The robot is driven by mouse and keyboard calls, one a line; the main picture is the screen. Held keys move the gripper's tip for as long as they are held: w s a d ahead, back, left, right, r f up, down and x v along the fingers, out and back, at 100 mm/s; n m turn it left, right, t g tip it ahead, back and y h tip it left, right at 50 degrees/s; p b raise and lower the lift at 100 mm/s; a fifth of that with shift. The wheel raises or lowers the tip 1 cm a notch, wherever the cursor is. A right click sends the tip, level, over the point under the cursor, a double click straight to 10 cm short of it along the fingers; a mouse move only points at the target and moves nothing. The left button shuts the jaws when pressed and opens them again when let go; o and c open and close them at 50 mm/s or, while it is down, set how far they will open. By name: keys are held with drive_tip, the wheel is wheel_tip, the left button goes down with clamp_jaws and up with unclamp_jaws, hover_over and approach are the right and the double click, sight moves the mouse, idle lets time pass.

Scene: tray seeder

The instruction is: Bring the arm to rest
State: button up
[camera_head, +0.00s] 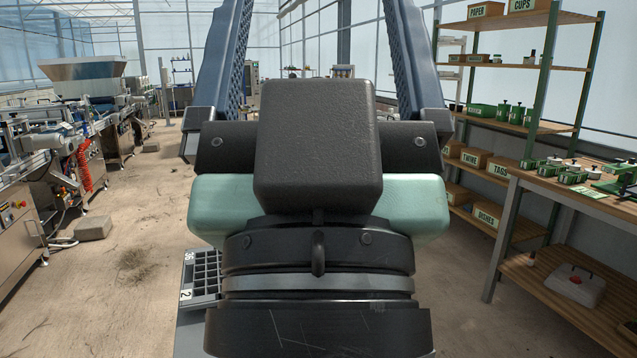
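My gripper (318,30) fills the middle of the head view, seen from behind, very close to the camera. Its two blue ribbed fingers stand wide apart and run up past the top edge, so their tips are out of the frame. Only background shows between their visible parts. The black housing, mint-green body and dark wrist with a grey ring are below them. The rest of my arm is out of view or hidden.
A dark celled tray (185,283) shows partly at lower left behind my wrist. Seeding machinery (100,110) lines the left. A workbench (555,205) and a shelf rack (535,70) stand at right. Open floor (130,235) lies at left, with a grey block (93,227) on it.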

wheel_tip(320, 180, up, 17)
drive_tip(key=p, duration=1.4)
drive_tip(key=shift+f, duration=0.2)
